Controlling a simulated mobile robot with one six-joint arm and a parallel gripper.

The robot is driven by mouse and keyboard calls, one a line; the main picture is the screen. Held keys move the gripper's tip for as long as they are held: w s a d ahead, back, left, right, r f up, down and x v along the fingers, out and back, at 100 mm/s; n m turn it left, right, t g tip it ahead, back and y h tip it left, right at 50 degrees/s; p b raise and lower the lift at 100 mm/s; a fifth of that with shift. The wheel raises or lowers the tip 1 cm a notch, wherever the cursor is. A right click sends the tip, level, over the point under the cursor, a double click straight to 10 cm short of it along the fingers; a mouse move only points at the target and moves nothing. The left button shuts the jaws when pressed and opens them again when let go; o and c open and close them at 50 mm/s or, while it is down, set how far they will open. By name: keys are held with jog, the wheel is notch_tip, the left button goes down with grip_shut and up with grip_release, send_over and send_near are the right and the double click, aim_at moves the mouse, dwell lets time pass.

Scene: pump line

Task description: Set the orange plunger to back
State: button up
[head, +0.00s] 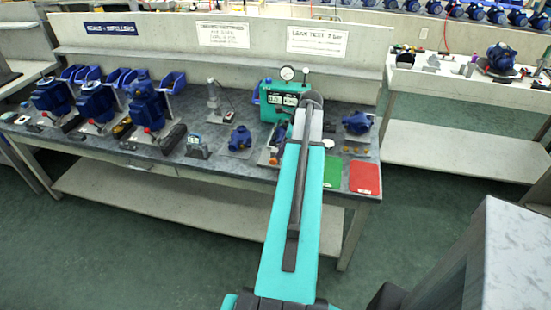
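I cannot make out the orange plunger for certain. A small orange-red patch (274,156) shows on a dark blue item just left of my teal arm, too small to tell what it is. My arm reaches from the bottom of the head view over the front of the workbench (190,160). It covers part of the bench and the right side of a teal test unit (271,108) with a round gauge (287,73) on top. My gripper is hidden behind the far end of the arm.
Blue pumps (146,103) with red-knobbed levers stand on the left of the bench. Another blue pump (357,123) stands right of my arm, behind a red mat (364,177) and a green mat (332,172). A grey-topped block (515,255) is close at lower right. Green floor is open before the bench.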

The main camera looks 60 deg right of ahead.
aim_at(275, 160)
jog(key=shift+p+x, duration=0.55)
jog(key=shift+x, duration=2.7)
grip_shut()
